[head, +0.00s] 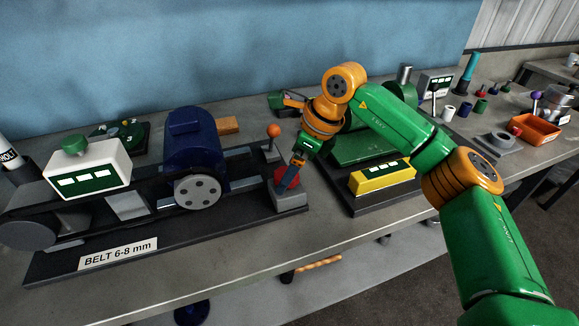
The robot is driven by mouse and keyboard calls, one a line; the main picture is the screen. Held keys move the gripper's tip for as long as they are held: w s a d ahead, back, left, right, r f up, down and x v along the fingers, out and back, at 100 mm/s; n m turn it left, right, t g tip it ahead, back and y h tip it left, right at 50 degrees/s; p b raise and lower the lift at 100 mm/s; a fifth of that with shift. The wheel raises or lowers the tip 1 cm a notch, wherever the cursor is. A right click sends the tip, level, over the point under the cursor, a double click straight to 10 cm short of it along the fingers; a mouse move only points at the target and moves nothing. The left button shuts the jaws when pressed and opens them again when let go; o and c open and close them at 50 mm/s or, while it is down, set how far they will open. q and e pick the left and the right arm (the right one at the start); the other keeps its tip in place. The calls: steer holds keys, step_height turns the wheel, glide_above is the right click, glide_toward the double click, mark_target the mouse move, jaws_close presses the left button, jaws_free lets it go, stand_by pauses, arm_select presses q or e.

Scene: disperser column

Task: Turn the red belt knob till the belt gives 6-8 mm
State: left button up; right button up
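The red belt knob (279,174) sits on a small grey block (290,200) at the right end of the belt rig. The belt (128,206) runs between a grey pulley at the left and a pulley (198,191) under the blue motor (192,141). A white gauge box (88,168) with a green top stands over the belt; its display is too small to read. My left gripper is not in view.
A label reading "BELT 6-8 mm" (118,254) stands at the rig's front. An orange ball-topped lever (273,131) rises just behind the knob. A yellow box with a display (381,177) is close to the right. The front bench strip (230,262) is clear.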

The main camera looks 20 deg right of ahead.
steer(key=shift+w+f, duration=0.4)
steer(key=shift+w, duration=0.05)
steer(key=shift+s+a+r, duration=0.1)
steer(key=shift+s+r, duration=0.1)
steer(key=shift+s, duration=0.05)
steer(key=c, duration=1.4)
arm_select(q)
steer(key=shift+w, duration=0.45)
arm_select(e)
steer(key=shift+o, duration=0.2)
steer(key=shift+f, duration=0.1)
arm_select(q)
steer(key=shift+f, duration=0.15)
